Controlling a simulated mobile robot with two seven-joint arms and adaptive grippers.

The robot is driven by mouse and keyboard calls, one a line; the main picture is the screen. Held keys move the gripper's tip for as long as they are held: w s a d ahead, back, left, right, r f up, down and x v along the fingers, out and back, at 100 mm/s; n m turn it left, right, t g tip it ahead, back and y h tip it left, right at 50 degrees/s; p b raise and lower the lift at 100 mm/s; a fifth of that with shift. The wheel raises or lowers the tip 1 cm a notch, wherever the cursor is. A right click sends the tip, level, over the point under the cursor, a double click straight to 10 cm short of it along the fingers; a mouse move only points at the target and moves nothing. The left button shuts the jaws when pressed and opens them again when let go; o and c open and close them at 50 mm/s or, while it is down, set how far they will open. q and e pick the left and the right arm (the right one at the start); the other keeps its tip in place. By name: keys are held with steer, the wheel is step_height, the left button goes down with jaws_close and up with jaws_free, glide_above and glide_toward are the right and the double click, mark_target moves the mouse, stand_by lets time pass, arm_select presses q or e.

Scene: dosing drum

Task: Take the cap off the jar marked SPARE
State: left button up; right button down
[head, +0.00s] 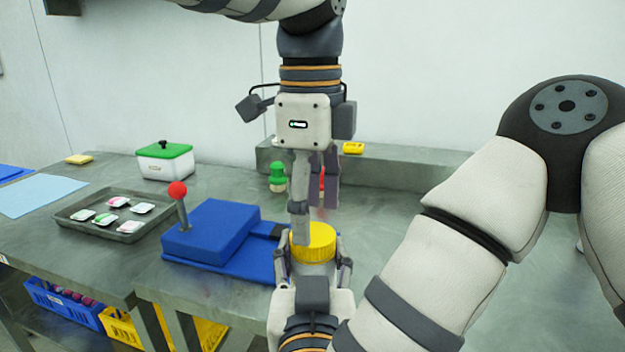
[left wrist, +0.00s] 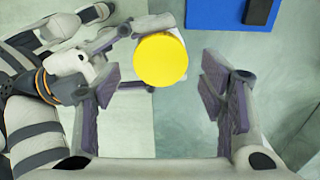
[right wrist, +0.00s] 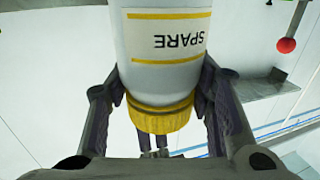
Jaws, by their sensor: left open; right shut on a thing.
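The jar (right wrist: 163,74) is white, with a SPARE label and yellow stripes in the right wrist view. Its yellow ribbed cap (head: 314,243) is on it; the cap also shows in the left wrist view (left wrist: 161,60). My right gripper (head: 318,268) is shut on the jar's body beside the cap, a finger on each side. My left gripper (head: 312,222) points down from above, open and empty. In the left wrist view the cap lies between its spread fingers, toward the top of the picture, with no clear contact. The jar's lower part is mostly hidden in the head view.
A blue block with a red-knobbed lever (head: 178,190) stands left of the jar. Further left are a tray of several packets (head: 75,215) and a green-lidded white box (head: 165,150). A green object (head: 278,172) stands behind my left gripper. My right arm covers the right front.

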mark_target(313, 233)
arm_select(q)
steer(key=shift+f, duration=1.55)
steer(key=shift+c, duration=0.5)
steer(key=c, duration=1.1)
steer(key=n, duration=0.3)
steer(key=o, duration=1.3)
steer(key=shift+c, duration=0.2)
